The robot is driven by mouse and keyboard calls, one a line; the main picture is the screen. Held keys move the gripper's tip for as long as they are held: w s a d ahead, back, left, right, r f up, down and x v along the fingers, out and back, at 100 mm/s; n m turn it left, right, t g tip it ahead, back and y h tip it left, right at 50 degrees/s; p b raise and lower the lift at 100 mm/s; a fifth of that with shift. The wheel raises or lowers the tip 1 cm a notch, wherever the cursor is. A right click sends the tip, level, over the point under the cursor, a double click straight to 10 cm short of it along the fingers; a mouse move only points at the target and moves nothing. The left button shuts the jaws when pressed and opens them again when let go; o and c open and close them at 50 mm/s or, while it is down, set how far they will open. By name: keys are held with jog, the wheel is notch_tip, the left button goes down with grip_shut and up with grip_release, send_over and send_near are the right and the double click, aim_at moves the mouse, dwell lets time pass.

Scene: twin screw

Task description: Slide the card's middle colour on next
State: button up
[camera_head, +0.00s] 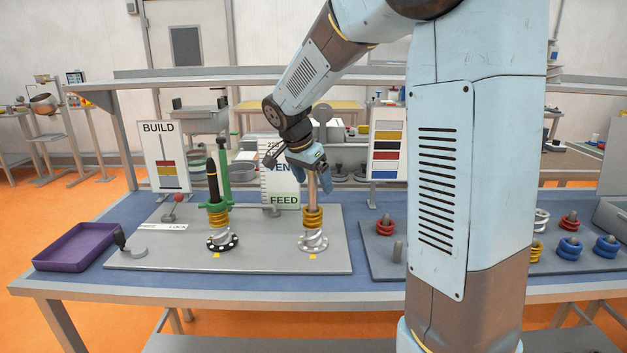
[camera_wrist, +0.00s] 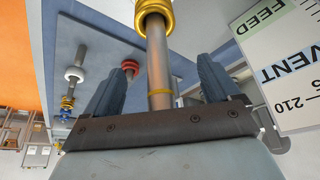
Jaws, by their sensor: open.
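My gripper (camera_head: 308,160) is open at the top of the right-hand coppery post (camera_head: 312,190). The wrist view shows this post (camera_wrist: 157,60) passing between the two spread fingers, with a gap on each side. A yellow coil (camera_head: 313,217) sits low on that post, on a silvery base; its ring also shows in the wrist view (camera_wrist: 154,12). The left post (camera_head: 212,180) has a dark upper part and a yellow coil (camera_head: 218,218) above a black spotted flange. The BUILD card (camera_head: 160,157) shows small stacked bands including red and yellow; the lowest is too small to tell.
A green bracket (camera_head: 223,175) stands beside the left post. A purple tray (camera_head: 75,246) lies at left. A colour-band card (camera_head: 388,145) stands behind. A red coil (camera_head: 385,226) and blue coils (camera_head: 570,247) sit on the right-hand plate. The FEED card (camera_head: 282,175) is close behind the right post.

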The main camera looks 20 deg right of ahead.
jog(key=v, duration=1.3)
jog(key=shift+a+r, duration=0.2)
